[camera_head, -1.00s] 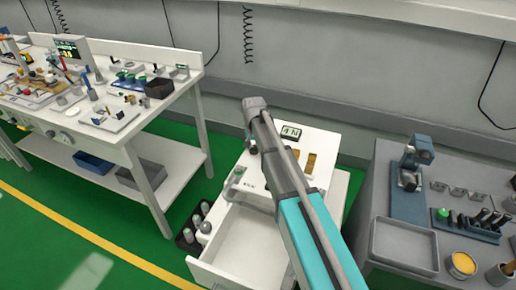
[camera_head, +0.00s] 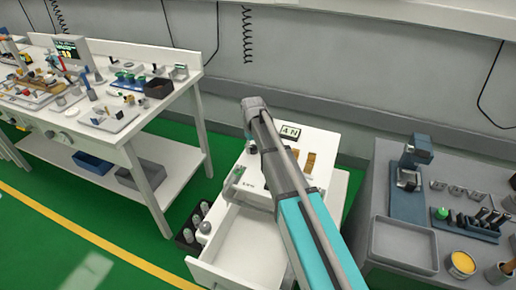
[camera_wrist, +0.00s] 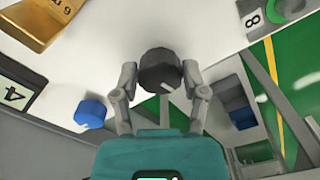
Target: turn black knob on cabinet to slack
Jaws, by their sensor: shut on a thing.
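The black knob (camera_wrist: 160,68) shows in the wrist view on the white cabinet (camera_wrist: 95,60), with a short pale mark on its lower rim. My gripper (camera_wrist: 160,78) has one finger on each side of the knob and is shut on it. In the head view my arm reaches over the white cabinet (camera_head: 318,142) and hides most of what is around the gripper, so I cannot make out the knob there. A small display (camera_head: 290,131) on the cabinet top reads 4 N. It also shows in part in the wrist view (camera_wrist: 14,96).
A blue knob (camera_wrist: 92,110) sits left of my gripper in the wrist view. The cabinet's drawer (camera_head: 245,245) stands open, with a dark bottle rack (camera_head: 187,238) beside it. A cluttered white bench (camera_head: 150,112) is at left, a grey bench (camera_head: 385,215) at right.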

